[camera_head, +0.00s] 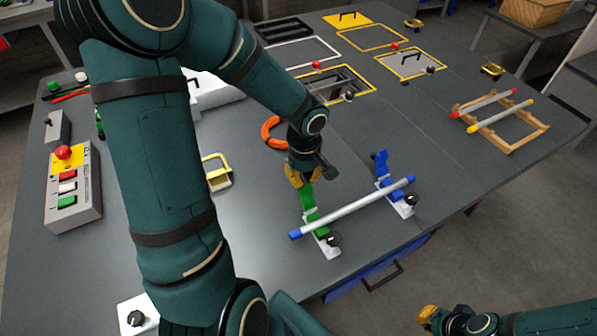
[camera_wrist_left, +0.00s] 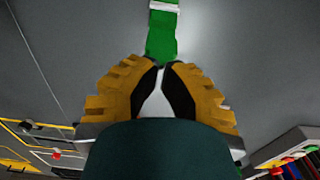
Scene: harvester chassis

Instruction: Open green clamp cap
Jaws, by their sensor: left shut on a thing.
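The green clamp cap (camera_head: 307,197) stands up from its white clamp base (camera_head: 329,246) near the table's front edge. My left gripper (camera_head: 299,179) is shut on the cap's upper end. In the left wrist view, the left fingertips (camera_wrist_left: 161,72) come together at the green cap (camera_wrist_left: 162,35). A grey tube with blue ends (camera_head: 352,208) lies across the green clamp and a blue clamp. The blue clamp's cap (camera_head: 381,164) also stands raised. My right gripper (camera_head: 428,316) is low at the right, away from the clamps; its opening is unclear.
A black knob (camera_head: 333,239) sits by the green clamp. An orange ring (camera_head: 271,133) lies behind the left gripper. A wooden rack with two tubes (camera_head: 500,124) is at the right. A button box (camera_head: 73,187) stands at the left. The table right of the blue clamp is clear.

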